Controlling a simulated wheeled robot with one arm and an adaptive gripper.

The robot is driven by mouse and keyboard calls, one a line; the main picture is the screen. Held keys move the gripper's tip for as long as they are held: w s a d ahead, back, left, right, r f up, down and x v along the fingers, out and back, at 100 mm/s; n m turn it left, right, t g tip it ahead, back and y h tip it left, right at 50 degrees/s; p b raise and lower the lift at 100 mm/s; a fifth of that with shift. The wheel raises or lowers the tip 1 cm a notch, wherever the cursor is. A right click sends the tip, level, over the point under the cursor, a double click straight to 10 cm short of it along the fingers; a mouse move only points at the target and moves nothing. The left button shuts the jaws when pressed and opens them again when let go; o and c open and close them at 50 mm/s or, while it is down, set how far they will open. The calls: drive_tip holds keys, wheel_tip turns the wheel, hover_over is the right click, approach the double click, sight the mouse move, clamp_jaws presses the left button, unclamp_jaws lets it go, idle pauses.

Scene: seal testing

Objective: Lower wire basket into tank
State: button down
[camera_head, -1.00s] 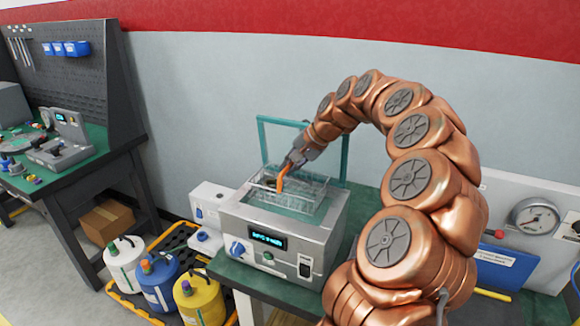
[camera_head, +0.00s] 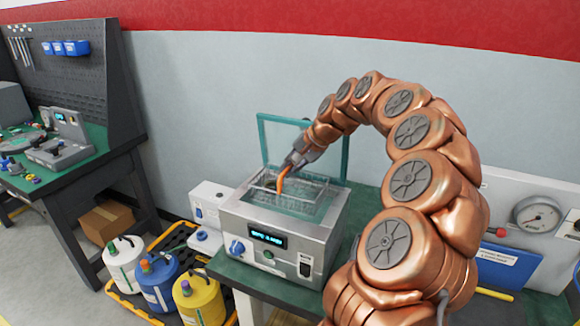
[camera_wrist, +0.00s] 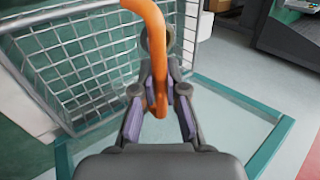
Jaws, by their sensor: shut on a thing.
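The wire basket (camera_head: 307,186) is over the open tank (camera_head: 290,216) in the head view, with its lower part down inside the tank opening. Its wire mesh (camera_wrist: 80,62) fills the upper left of the wrist view. My gripper (camera_wrist: 158,88) is shut on the basket's orange handle (camera_wrist: 150,22). In the head view the orange handle (camera_head: 281,181) rises from the basket to my gripper (camera_head: 290,163). Whether the basket touches the tank floor is hidden.
The tank's glass lid (camera_head: 277,139) stands open behind it. A white unit (camera_head: 209,206) sits left of the tank. A gauge panel (camera_head: 535,215) and blue folder (camera_head: 506,268) are to the right. Coloured jugs (camera_head: 158,283) stand on a floor tray at lower left.

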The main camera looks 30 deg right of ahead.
drive_tip(key=shift+f+b, duration=2.7)
drive_tip(key=shift+f, duration=2.2)
drive_tip(key=shift+f+b, duration=0.4)
drive_tip(key=shift+f, duration=0.2)
drive_tip(key=c, duration=1.1)
unclamp_jaws()
drive_tip(key=shift+c, duration=0.2)
drive_tip(key=shift+r+p, duration=1.9)
drive_tip(key=shift+r, duration=3.65)
